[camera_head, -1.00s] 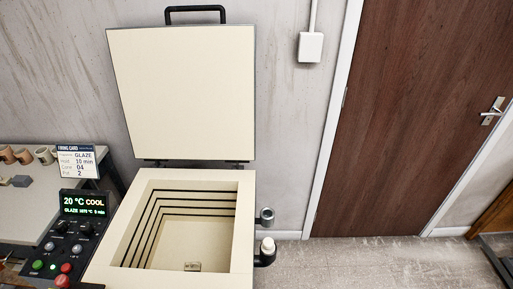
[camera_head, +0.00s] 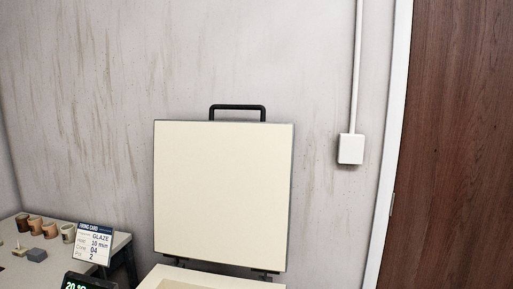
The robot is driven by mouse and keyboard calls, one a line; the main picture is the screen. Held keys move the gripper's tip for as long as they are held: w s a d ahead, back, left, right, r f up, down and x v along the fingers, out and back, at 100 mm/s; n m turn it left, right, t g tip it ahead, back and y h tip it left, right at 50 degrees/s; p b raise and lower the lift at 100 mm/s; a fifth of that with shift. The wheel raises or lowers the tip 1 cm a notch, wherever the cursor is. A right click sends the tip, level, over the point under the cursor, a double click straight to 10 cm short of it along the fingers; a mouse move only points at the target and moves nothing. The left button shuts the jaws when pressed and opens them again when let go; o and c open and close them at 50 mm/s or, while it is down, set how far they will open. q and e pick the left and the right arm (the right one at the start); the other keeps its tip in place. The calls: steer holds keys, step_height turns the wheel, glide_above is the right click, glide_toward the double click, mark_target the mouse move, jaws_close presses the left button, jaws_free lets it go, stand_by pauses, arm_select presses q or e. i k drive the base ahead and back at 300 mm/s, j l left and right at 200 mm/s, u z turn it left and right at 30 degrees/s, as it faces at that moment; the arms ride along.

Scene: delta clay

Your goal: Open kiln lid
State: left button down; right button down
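The kiln lid (camera_head: 224,192) stands upright and open in the head view, its pale inner face toward me. A black handle (camera_head: 237,107) runs along its top edge. Hinges (camera_head: 262,274) join its lower edge to the kiln body (camera_head: 200,277), of which only the back rim shows at the bottom edge. Neither of my grippers is in view.
A table (camera_head: 122,241) at the left holds several brown cups (camera_head: 35,226), a grey block (camera_head: 37,255) and a firing card (camera_head: 94,243). The control display (camera_head: 88,282) is partly cut off. A wall box (camera_head: 350,149) and wooden door (camera_head: 455,150) are at the right.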

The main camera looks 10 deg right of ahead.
mark_target(222, 190)
steer(key=i+l+u, duration=0.15)
steer(key=l, duration=0.35)
steer(key=i+l+u, duration=0.1)
steer(key=l, duration=0.4)
steer(key=i+l+u, duration=0.15)
steer(key=l, duration=0.35)
steer(key=i+l+u, duration=0.1)
steer(key=l, duration=0.4)
steer(key=i+l+u, duration=0.15)
steer(key=l, duration=0.4)
